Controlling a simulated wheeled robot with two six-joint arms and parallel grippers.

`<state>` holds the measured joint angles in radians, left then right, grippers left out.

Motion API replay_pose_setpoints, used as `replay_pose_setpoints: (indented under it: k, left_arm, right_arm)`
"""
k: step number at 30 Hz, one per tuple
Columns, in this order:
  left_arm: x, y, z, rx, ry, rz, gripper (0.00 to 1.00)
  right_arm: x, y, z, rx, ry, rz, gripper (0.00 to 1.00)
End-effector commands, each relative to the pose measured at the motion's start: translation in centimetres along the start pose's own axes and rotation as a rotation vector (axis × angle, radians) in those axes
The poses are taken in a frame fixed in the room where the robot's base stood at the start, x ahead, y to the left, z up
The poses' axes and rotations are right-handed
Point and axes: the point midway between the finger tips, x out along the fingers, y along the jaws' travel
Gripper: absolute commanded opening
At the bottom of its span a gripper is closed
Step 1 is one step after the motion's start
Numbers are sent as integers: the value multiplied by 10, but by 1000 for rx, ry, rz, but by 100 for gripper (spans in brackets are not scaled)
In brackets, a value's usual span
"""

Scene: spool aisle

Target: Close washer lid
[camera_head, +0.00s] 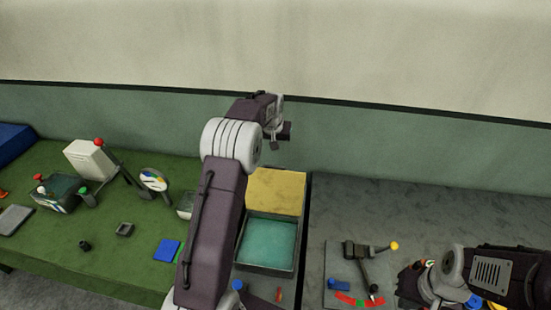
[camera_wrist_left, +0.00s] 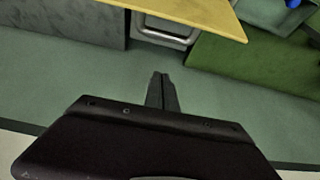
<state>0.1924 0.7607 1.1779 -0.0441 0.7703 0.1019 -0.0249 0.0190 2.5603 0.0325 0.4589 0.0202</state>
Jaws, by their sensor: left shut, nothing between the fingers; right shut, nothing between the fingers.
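The washer is an open box with a grey rim (camera_head: 243,262) and a teal interior. Its yellow lid (camera_head: 276,190) stands raised at the back edge. It also shows at the top of the left wrist view (camera_wrist_left: 190,14). My left arm reaches over the washer's left side. My left gripper (camera_head: 284,131) is beyond the lid near the wall. In the left wrist view its fingers (camera_wrist_left: 162,78) are shut and empty, apart from the lid. My right gripper (camera_head: 411,287) is low at the right, shut, partly dark and hard to make out.
A green table (camera_head: 60,245) at the left holds several small devices, including a white box (camera_head: 90,160) with a red knob. A grey plate with a yellow-tipped lever (camera_head: 394,246) is right of the washer. The wall (camera_head: 400,142) closes off the back.

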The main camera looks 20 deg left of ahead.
Motion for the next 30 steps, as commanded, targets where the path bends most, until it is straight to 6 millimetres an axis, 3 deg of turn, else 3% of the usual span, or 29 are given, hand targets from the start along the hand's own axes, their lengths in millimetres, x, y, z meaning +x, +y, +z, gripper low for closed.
replay_pose_setpoints:
  k: [9, 19, 30]
  left_arm:
    - [67, 0, -1, 0, -4, -1, 0]
    - [56, 0, 32, 0, -1, 0, 0]
    - [56, 0, 38, 0, 1, 0, 0]
  right_arm:
    - [-31, -1, -3, 0, 0, 0, 0]
    - [-46, -1, -5, 0, 0, 0, 0]
    - [-47, -1, -5, 0, 0, 0, 0]
